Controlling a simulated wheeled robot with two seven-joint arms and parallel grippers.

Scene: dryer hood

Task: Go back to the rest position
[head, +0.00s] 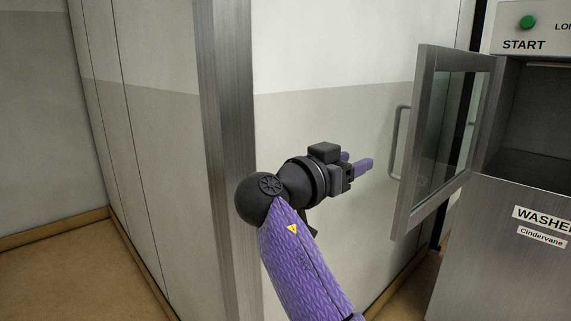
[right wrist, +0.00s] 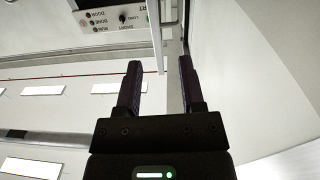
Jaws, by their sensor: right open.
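My right gripper (head: 358,167) is raised in front of the wall, left of the open washer door (head: 402,190). It points toward the door and shows a gap between it and the handle (head: 397,140). In the right wrist view the two fingers of my right gripper (right wrist: 160,85) are apart with nothing between them. My left gripper is not in view.
The washer (head: 500,255) stands at the right with its hood opening (head: 540,120) exposed and a green START button (head: 527,22) above. A metal corner post (head: 228,160) and wall panels stand close behind my arm. Floor (head: 80,270) shows at the lower left.

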